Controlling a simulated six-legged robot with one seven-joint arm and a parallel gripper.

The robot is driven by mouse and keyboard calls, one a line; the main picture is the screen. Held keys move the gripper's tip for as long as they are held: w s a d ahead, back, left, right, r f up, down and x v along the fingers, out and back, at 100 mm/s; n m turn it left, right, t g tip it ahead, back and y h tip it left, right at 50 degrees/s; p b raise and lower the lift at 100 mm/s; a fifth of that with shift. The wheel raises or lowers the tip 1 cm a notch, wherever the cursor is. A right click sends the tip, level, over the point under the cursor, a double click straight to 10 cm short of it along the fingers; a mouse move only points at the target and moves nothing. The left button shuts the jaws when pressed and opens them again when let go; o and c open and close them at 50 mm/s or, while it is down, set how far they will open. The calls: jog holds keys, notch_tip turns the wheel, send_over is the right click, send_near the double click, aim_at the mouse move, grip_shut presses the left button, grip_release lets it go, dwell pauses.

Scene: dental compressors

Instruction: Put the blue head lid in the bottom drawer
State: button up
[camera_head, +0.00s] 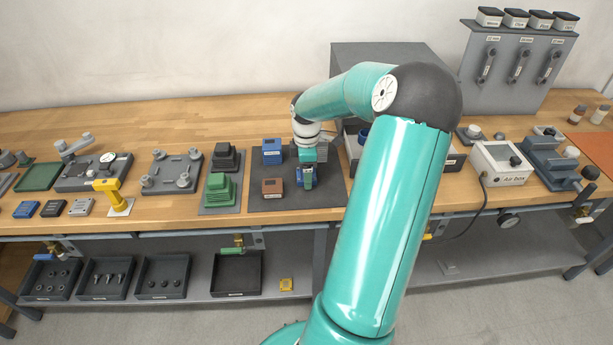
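My gripper (307,180) points down over the dark mat (262,201) left of the cabinet. A blue part (314,172) shows around its fingertips; I cannot tell whether the fingers are closed on it. A separate blue block (272,150) sits at the back of the mat, with a brown block (272,188) in front of it. I cannot tell which blue piece is the head lid. The grey cabinet (370,52) stands at the back. A low drawer-like part (455,162) extends at its front, mostly hidden by my arm. Another blue piece (364,135) shows there, partly hidden.
Green and black stacked parts (220,188) stand left of the mat. A yellow stand (112,193) and grey fixtures are farther left. The white air box (501,164) is at right. Black trays (236,274) are on the lower shelf. The back left of the bench is clear.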

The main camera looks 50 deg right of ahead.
jog(key=shift+f, duration=0.25)
jog(key=c, duration=1.2)
jog(key=shift+r, duration=0.1)
jog(key=shift+c, duration=0.2)
jog(key=shift+r, duration=0.55)
notch_tip(320, 180, up, 2)
jog(key=shift+r, duration=0.15)
jog(key=s+a+r, duration=0.3)
jog(key=a+r, duration=0.6)
jog(key=a, duration=0.4)
jog(key=shift+a+r, duration=0.25)
jog(key=shift+a, duration=0.1)
